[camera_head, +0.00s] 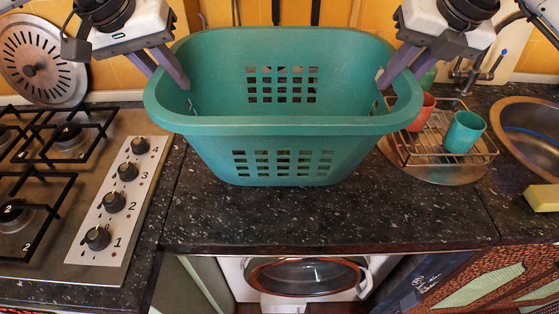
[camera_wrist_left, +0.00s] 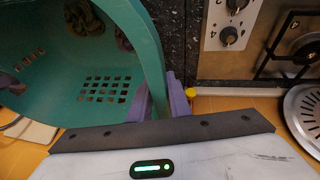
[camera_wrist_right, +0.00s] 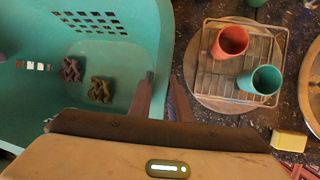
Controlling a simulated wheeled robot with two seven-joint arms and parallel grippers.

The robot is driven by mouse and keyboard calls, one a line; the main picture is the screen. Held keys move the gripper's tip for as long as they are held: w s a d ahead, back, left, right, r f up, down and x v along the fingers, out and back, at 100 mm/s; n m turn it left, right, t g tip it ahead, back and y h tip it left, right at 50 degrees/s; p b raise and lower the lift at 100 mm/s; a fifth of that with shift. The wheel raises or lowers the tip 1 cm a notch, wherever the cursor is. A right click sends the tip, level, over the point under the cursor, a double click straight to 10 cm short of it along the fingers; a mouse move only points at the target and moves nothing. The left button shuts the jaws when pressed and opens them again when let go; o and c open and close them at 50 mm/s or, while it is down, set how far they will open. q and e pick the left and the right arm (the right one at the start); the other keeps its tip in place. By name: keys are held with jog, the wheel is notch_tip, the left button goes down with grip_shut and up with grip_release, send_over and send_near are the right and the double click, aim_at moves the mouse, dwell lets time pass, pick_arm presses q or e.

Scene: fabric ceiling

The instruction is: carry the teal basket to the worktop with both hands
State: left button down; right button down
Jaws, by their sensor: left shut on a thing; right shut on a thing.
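The teal basket (camera_head: 285,126) is upright over the dark speckled worktop (camera_head: 320,215), between the hob and the dish rack. I cannot tell whether its base touches the worktop. My left gripper (camera_head: 174,72) is shut on the basket's left rim; the left wrist view shows the teal wall (camera_wrist_left: 151,50) between its fingers. My right gripper (camera_head: 400,66) is shut on the right rim, also seen in the right wrist view (camera_wrist_right: 160,98). Two brownish twisted items (camera_wrist_right: 100,90) lie inside the basket; the head view does not show them.
A gas hob (camera_head: 90,255) is on the left. A wire rack (camera_head: 425,158) with a red cup (camera_head: 421,112) and a teal cup (camera_head: 464,132) stands close on the right. Beyond are a sink (camera_head: 535,135) and a yellow sponge (camera_head: 542,197). Worktop in front is clear.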

aim_at(153, 75)
pick_arm(q)
jog(key=shift+d+f, duration=0.1)
jog(key=shift+f, duration=0.05)
pick_arm(e)
jog(key=shift+a+f, duration=0.1)
jog(key=shift+a, duration=0.1)
